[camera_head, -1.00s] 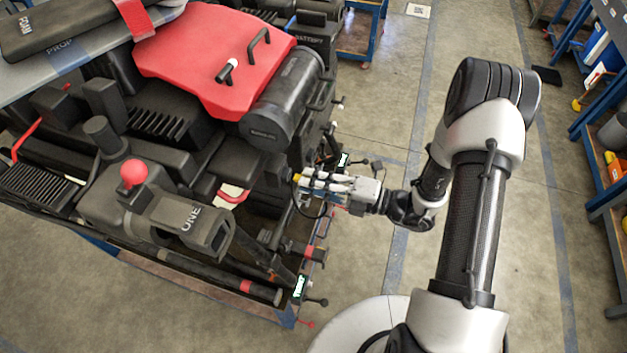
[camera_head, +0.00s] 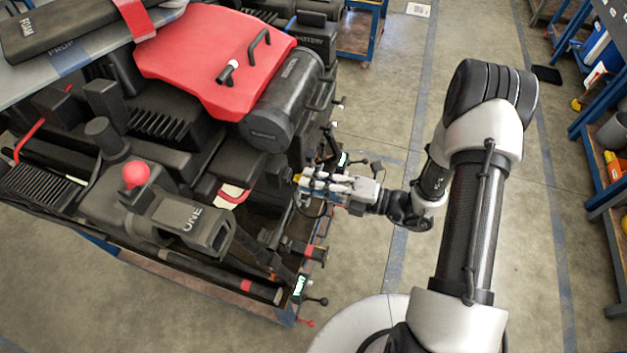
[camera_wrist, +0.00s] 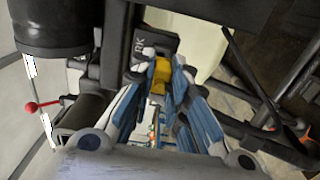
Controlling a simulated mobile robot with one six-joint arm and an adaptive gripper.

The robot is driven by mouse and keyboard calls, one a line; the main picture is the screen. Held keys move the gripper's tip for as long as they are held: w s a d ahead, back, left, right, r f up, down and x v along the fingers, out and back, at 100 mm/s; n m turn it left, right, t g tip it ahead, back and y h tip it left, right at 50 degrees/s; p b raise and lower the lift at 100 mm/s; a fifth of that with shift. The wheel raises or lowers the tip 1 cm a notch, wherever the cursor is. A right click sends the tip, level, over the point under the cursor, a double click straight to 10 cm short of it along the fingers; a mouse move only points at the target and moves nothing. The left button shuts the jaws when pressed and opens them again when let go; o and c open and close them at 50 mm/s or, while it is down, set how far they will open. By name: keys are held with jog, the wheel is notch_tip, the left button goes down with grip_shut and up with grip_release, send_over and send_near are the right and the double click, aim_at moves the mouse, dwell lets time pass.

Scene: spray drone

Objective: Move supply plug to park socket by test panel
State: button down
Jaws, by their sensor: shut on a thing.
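My gripper (camera_head: 305,180) is at the right side of the loaded drone cart, its fingers pointing left into the equipment. In the wrist view its blue and white fingers (camera_wrist: 162,85) are closed on a yellow piece, which I take to be the supply plug (camera_wrist: 160,72). The plug also shows as a small yellow spot in the head view (camera_head: 297,178). Just beyond the plug is a black block with letters ending in "RK", likely the park socket (camera_wrist: 150,43). I cannot tell whether the plug touches or sits in it. A dark cable (camera_head: 309,212) hangs below the fingers. I cannot identify the test panel.
Black equipment crowds the cart around the fingers, with a large dark cylinder (camera_wrist: 62,25) at the wrist view's upper left. A red-knobbed lever (camera_wrist: 35,106) stands left. Small lit displays (camera_head: 300,285) line the cart's edge.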

jog(key=shift+x, duration=1.3)
jog(key=c, duration=1.5)
grip_release()
jog(key=v, duration=1.2)
